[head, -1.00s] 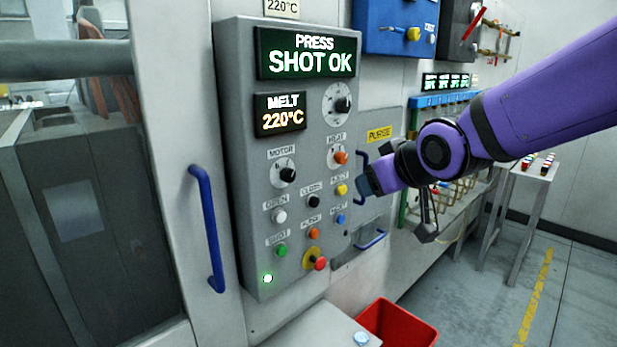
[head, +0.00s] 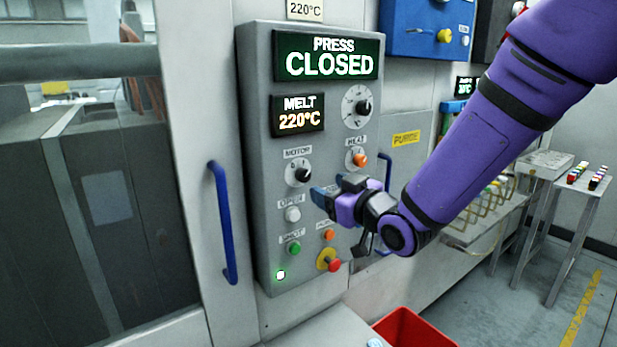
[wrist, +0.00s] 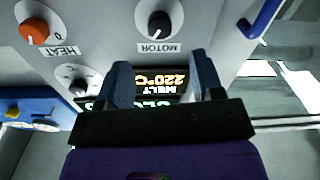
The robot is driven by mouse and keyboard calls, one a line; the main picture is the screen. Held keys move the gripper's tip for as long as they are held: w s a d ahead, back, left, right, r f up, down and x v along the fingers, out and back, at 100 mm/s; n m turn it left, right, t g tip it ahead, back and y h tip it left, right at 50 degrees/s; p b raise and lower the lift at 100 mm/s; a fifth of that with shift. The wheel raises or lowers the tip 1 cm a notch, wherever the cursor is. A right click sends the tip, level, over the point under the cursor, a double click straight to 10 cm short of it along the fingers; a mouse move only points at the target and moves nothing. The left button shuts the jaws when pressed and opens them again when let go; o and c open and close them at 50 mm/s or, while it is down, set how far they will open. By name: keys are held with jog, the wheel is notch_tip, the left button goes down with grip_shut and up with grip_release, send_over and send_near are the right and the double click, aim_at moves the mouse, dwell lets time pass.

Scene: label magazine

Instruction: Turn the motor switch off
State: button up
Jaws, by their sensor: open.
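The motor switch (head: 303,175) is a black knob on a pale dial under the MOTOR label, at the left of the grey control panel (head: 262,215). In the upside-down wrist view the motor switch (wrist: 158,24) sits beyond the fingertips, near the top middle. My gripper (head: 325,192) is just below and right of the knob in the head view, close to the panel. Its two blue fingers are apart and empty in the wrist view (wrist: 165,75). The gripper hides some buttons in the panel's middle. The display (head: 328,58) reads PRESS CLOSED.
The orange HEAT knob (head: 359,160) is right of the motor switch. The white OPEN button (head: 293,214), green SHOT button (head: 294,248) and red stop button (head: 334,265) are below. A blue door handle (head: 222,222) stands out at the left. A red bin (head: 415,328) is below.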

aim_at(306, 177)
jog(key=x, duration=0.9)
jog(key=c, duration=0.9)
